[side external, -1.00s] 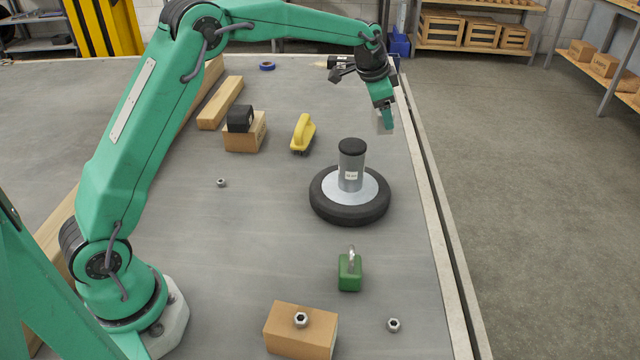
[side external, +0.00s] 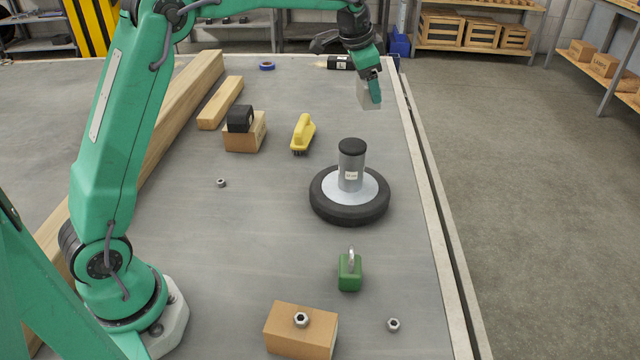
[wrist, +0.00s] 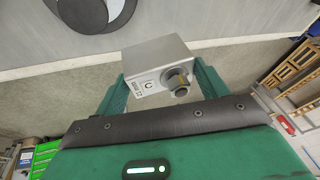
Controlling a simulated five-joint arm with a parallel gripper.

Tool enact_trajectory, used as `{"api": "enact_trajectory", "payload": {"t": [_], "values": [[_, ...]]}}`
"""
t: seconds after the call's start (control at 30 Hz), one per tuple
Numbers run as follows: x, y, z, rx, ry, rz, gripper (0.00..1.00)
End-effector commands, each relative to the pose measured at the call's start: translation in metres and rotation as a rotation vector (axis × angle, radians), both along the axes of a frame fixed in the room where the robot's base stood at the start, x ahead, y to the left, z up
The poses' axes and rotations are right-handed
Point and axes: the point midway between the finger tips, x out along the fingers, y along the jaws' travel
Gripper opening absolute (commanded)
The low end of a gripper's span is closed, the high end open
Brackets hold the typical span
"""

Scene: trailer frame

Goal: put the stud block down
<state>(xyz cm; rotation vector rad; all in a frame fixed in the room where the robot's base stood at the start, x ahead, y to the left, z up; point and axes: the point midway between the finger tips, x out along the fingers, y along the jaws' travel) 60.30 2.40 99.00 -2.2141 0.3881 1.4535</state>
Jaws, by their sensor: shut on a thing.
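The stud block is a grey metal block with a round threaded stud on one face. My gripper (side external: 371,92) is shut on the stud block (side external: 367,97) and holds it in the air over the far right part of the table, beyond the wheel. In the wrist view the stud block (wrist: 158,62) sits between the two green fingers of my gripper (wrist: 160,90), its stud facing the camera. In the side view my gripper covers part of the block.
A black wheel (side external: 348,213) with a grey canister (side external: 351,170) on it lies nearer than the block. A yellow brush (side external: 303,132), a green padlock (side external: 350,273) and a cardboard box (side external: 300,335) stand about. The table's right edge (side external: 440,200) is close.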

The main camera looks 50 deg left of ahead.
Motion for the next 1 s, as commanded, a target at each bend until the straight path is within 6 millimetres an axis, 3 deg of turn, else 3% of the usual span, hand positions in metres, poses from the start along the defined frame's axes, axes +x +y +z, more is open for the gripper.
{"api": "enact_trajectory", "payload": {"t": [0.6, 1.0], "values": [[-0.116, 0.038, 0.004, -0.051, 0.031, 0.201, 0.02], [-0.168, 0.046, -0.005, -0.072, 0.046, 0.283, 0.02]]}}
